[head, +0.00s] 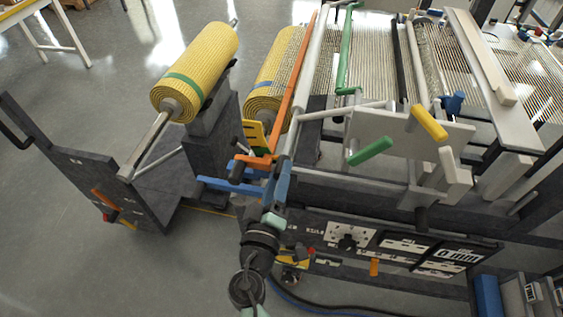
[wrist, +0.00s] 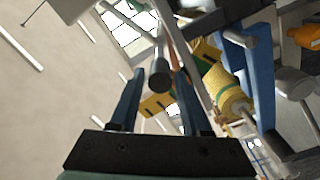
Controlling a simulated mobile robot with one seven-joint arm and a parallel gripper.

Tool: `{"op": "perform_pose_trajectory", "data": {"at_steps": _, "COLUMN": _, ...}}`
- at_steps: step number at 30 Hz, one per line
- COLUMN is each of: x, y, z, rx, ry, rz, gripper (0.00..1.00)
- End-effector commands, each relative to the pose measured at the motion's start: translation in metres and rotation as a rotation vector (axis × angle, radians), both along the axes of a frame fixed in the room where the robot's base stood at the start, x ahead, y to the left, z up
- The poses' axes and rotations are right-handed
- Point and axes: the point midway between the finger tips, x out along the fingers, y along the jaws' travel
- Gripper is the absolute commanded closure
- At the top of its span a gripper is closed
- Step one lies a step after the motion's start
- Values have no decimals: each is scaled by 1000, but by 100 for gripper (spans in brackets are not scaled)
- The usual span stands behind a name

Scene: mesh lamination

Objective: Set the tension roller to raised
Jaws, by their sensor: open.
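My gripper (head: 281,178) is at the left end of the machine, beside the blue handles (head: 230,187) and the orange lever (head: 258,162). In the wrist view my gripper (wrist: 157,82) is open, its two dark blue fingers apart. The dark round end of a grey bar (wrist: 160,76) shows between the fingertips; I cannot tell whether they touch it. A long pale bar (head: 312,65) rises from near my gripper along the machine's left side. I cannot tell for sure which bar is the tension roller; my gripper hides part of this corner.
Yellow mesh rolls (head: 198,72) stand to the left and behind. A green handle (head: 370,151) and a yellow handle (head: 429,122) stick out to the right. A control panel (head: 395,243) lies below. Open floor (head: 60,230) is at the left.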

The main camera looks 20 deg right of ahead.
Motion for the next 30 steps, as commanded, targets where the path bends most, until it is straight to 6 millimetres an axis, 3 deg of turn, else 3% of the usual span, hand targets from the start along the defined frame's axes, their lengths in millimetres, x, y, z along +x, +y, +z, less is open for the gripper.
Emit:
{"op": "perform_pose_trajectory", "data": {"at_steps": 6, "x": 18, "y": -13, "z": 1, "rx": -1, "ry": -1, "rz": -2, "gripper": 53}}
{"op": "perform_pose_trajectory", "data": {"at_steps": 16, "x": 21, "y": -14, "z": 0, "rx": 0, "ry": 0, "rz": -1, "gripper": 53}}
{"op": "perform_pose_trajectory", "data": {"at_steps": 17, "x": 21, "y": -14, "z": 0, "rx": 0, "ry": 0, "rz": -1, "gripper": 55}}
{"op": "perform_pose_trajectory", "data": {"at_steps": 24, "x": 21, "y": -14, "z": 0, "rx": 0, "ry": 0, "rz": -1, "gripper": 98}}
{"op": "perform_pose_trajectory", "data": {"at_steps": 30, "x": 20, "y": -14, "z": 0, "rx": 0, "ry": 0, "rz": -1, "gripper": 100}}
